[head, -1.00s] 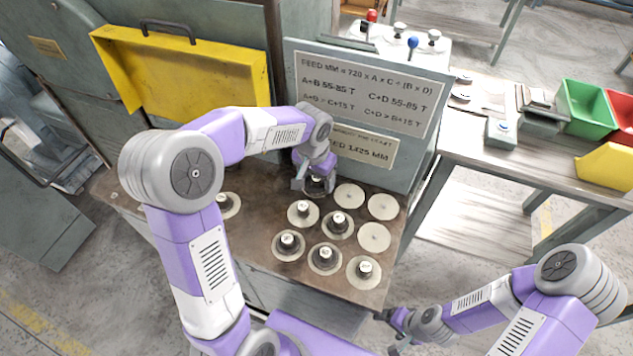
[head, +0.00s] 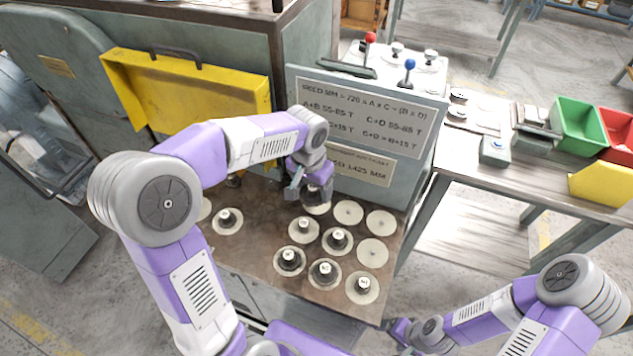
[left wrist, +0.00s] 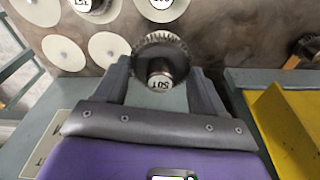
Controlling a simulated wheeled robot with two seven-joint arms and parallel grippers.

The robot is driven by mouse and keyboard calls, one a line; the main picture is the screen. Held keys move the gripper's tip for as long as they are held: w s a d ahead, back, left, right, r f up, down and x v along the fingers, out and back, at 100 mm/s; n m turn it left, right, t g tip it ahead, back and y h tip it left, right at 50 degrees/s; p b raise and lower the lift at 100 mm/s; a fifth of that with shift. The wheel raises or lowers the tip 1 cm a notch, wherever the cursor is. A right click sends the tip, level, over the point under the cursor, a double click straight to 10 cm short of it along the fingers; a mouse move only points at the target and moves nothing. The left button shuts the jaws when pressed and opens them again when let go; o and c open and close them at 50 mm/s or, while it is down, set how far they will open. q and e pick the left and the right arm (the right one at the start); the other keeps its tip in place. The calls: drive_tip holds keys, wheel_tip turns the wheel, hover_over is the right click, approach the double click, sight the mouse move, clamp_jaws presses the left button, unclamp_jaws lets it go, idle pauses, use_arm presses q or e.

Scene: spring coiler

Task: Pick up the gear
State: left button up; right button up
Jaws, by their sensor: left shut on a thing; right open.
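My left gripper (head: 310,190) is shut on a dark toothed gear, held over the back of the brown tabletop. In the left wrist view the gear (left wrist: 160,52) sits between the two fingers, with a white-labelled hub facing the camera. In the head view the gripper mostly hides it. A pale disc (head: 318,209) shows just below it. Several other gears with dark hubs stand on pale discs, such as a front gear (head: 324,271) and one at the left (head: 228,219). My right gripper (head: 402,338) is low, beyond the table's front right corner, and away from the gears.
A grey panel with formula signs (head: 360,110) stands behind the tabletop (head: 255,255). A yellow open cover (head: 190,95) is at the back left. Bare discs (head: 381,222) lie at the right. A side bench holds a green bin (head: 580,130) and a yellow bin (head: 602,186).

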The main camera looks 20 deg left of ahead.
use_arm(q)
drive_tip(key=s, duration=0.5)
drive_tip(key=s+p, duration=0.1)
drive_tip(key=s, duration=0.5)
drive_tip(key=s+d, duration=0.1)
drive_tip(key=s, duration=0.4)
drive_tip(key=shift+s, duration=0.3)
drive_tip(key=shift+s+r+p, duration=0.15)
drive_tip(key=shift+p, duration=0.25)
wheel_tip(320, 180, up, 3)
drive_tip(key=shift+s+f+p, duration=0.1)
drive_tip(key=shift+f+p, duration=0.05)
drive_tip(key=shift+p, duration=1.05)
